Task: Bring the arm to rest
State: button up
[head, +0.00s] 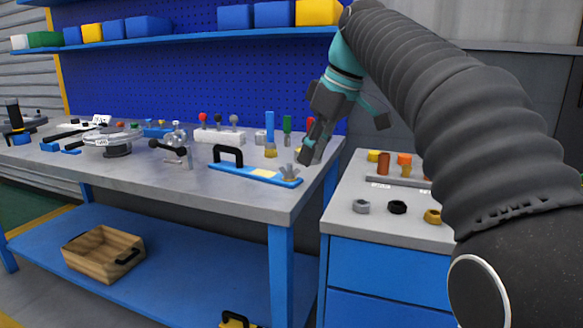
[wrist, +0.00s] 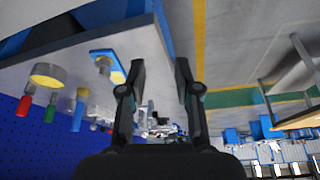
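My gripper (head: 316,148) hangs at the end of my arm near the right end of the workbench (head: 215,188), pointing downward in the head view. No thing shows in its grasp. In the wrist view its two dark fingers (wrist: 160,68) stand apart with an empty gap between them. My arm, in a black ribbed sleeve, fills the right of the head view. A round silver flanged part (head: 112,138) sits on a dark stand on the left half of the bench, well away from my gripper.
A blue plate with a black handle (head: 255,173) lies at the bench's front right. Colored-knob parts (head: 218,134) stand behind it. A cabinet (head: 385,228) with small rings is to the right. A shelf with bins (head: 235,17) is above; a wooden box (head: 103,252) is below.

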jog(key=s+d+f+m+t+h, duration=0.1)
jog(key=s+d+f+m, duration=0.2)
jog(key=s+f, duration=0.5)
jog(key=s+d+f+m+t+h, duration=0.1)
jog(key=s+d+f+m, duration=0.3)
jog(key=s+f, duration=0.4)
jog(key=s+d+f+m+t+h, duration=0.1)
jog(key=s+d+f+m, duration=0.3)
jog(key=s+f, duration=0.4)
notch_tip(320, 180, down, 2)
jog(key=shift+s+d+f+h, duration=0.15)
jog(key=shift+d+f+h, duration=0.1)
jog(key=shift+d+h, duration=0.15)
